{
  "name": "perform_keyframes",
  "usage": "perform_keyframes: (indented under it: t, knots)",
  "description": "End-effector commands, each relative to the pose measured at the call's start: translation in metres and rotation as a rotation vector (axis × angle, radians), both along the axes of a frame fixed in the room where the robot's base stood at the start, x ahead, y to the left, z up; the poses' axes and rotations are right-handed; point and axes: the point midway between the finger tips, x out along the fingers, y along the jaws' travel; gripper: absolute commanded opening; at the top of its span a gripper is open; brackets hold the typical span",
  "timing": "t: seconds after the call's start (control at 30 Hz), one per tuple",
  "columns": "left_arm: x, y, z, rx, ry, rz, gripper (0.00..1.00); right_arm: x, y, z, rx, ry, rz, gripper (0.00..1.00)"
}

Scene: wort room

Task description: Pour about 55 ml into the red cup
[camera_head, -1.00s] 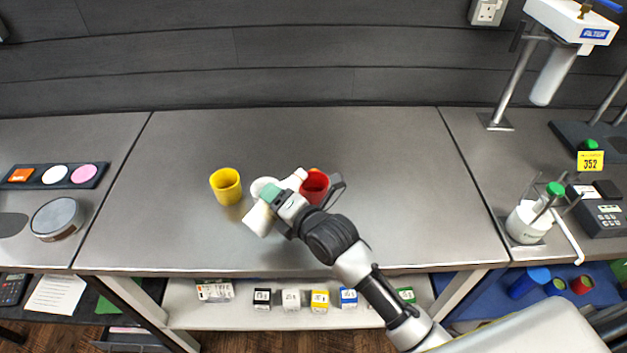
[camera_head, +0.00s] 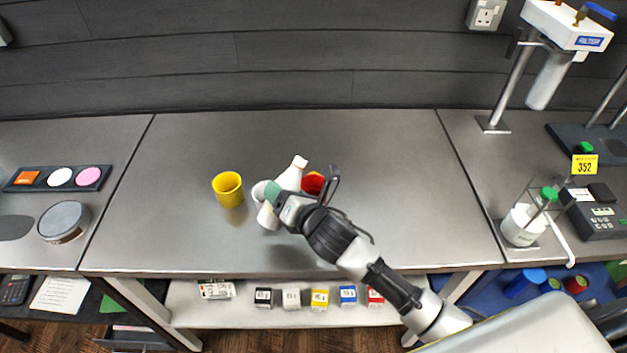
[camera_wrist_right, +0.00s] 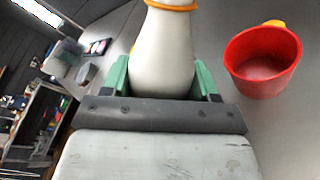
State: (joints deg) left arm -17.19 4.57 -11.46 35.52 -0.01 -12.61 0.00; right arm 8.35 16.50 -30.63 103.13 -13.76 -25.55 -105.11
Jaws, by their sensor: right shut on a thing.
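My right gripper (camera_head: 277,197) is shut on a white bottle (camera_head: 290,176), with its green fingers on either side of the body in the wrist view (camera_wrist_right: 165,60). An orange ring shows at the bottle's neck in that view. In the head view the bottle leans, its neck up and to the right. The red cup (camera_head: 312,184) stands on the table just right of the bottle, partly hidden by my gripper and wrist. The wrist view shows the red cup (camera_wrist_right: 262,62) apart from the bottle; I see no clear liquid level inside. My left gripper is not in view.
A yellow cup (camera_head: 228,189) stands left of the gripper. A white rounded thing (camera_head: 259,191), perhaps a cup, is beside my fingers. A yellow-orange piece (camera_wrist_right: 275,23) shows behind the red cup. The metal table (camera_head: 390,150) is clear at the back and right.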

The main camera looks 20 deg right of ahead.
Motion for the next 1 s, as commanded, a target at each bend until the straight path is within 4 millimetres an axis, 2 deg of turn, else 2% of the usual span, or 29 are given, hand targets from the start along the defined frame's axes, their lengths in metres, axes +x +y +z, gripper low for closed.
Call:
perform_keyframes:
  t: [0.03,0.1,0.17,0.27,0.3,0.4,0.47,0.7,1.0]
  knots:
    - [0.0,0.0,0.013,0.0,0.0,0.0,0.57,0.002,-0.002,0.016,-0.041,-0.029,0.001,0.3]
    - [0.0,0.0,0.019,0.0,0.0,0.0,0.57,0.003,-0.003,0.025,-0.101,-0.066,0.002,0.3]
    - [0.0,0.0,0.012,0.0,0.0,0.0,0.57,0.002,-0.001,0.018,-0.147,-0.092,0.003,0.3]
    - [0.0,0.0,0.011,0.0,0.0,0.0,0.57,0.0,0.001,0.019,-0.228,-0.141,0.004,0.3]
    - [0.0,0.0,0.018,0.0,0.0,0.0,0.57,0.0,0.001,0.028,-0.263,-0.163,0.003,0.3]
    - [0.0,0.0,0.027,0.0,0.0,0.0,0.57,-0.001,0.003,0.041,-0.349,-0.215,0.005,0.3]
    - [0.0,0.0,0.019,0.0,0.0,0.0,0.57,-0.001,0.003,0.034,-0.404,-0.246,0.005,0.3]
    - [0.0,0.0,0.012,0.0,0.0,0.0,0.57,-0.002,0.006,0.032,-0.576,-0.347,0.007,0.3]
    - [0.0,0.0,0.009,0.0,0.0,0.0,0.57,-0.003,0.006,0.032,-0.652,-0.392,0.006,0.3]
